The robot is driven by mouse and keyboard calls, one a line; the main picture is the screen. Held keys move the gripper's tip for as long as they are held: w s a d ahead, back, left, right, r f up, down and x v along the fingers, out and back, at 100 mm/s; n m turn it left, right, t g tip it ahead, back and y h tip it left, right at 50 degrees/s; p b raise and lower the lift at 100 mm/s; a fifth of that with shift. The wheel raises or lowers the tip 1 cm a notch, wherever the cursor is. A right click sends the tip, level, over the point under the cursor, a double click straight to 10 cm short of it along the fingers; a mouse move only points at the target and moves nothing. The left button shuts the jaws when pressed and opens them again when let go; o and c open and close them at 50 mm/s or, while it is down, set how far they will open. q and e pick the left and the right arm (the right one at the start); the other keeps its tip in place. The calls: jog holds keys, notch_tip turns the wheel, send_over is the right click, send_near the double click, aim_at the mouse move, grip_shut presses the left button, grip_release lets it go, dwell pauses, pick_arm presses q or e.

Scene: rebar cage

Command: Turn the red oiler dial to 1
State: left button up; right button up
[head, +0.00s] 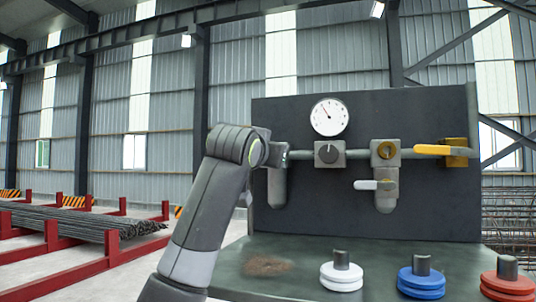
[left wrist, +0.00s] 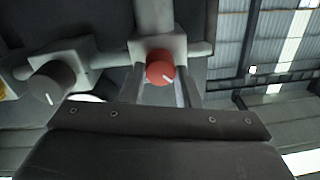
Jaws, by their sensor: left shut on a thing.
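The red oiler dial (left wrist: 160,73) is a round red knob with a white line on its face, on a grey block. In the head view my left arm hides the red dial and the fingertips. The oiler's grey bowl (head: 277,188) hangs just below my wrist. No scale numbers are readable. My right gripper is not in view.
A dark panel (head: 330,205) carries a round gauge (head: 329,117), a grey-black knob (head: 327,153), a yellow-handled valve (head: 434,150) and a small white lever (head: 375,185). White (head: 341,276), blue (head: 421,283) and red (head: 508,287) discs with dark knobs stand on the bench in front.

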pick_arm(q)
jog(key=shift+m+b, duration=0.85)
jog(key=shift+m, duration=2.05)
jog(key=o, duration=1)
jog(key=shift+d, duration=0.1)
jog(key=shift+s+f, duration=0.1)
